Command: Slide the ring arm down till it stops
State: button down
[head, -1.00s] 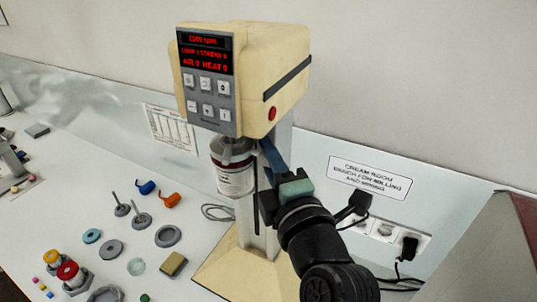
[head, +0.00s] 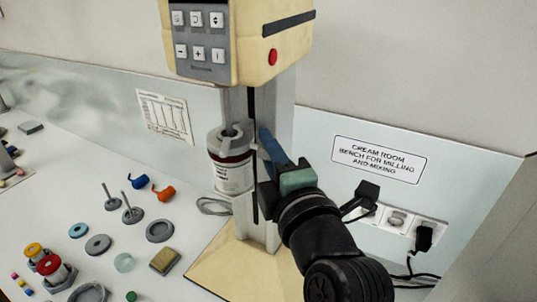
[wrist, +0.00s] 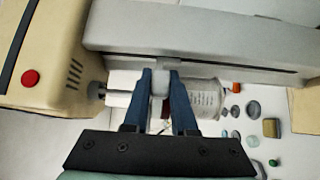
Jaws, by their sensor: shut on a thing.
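The ring arm (head: 228,138) is a grey ring around the top of a white-labelled jar (head: 233,174), below the cream mill head (head: 275,52). The jar hangs upright in front of the grey column (head: 275,110), clear of the base plate (head: 215,277). My gripper (head: 266,150) reaches in from the right at ring height, beside the column. In the wrist view, my gripper's blue fingers (wrist: 162,85) are shut on a grey bar of the ring arm (wrist: 160,82), with the jar (wrist: 203,98) just beyond. The fingertips are partly hidden in the head view.
Sockets with black plugs (head: 397,222) and a cable are on the wall at right. Loose discs, an orange piece (head: 164,193) and a tan block (head: 165,261) lie on the bench at left. Room below the jar looks clear.

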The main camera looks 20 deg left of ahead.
jog(key=shift+f, duration=0.1)
jog(key=c, duration=0.7)
grip_release()
jog(key=b+v, duration=0.3)
jog(key=v, duration=1)
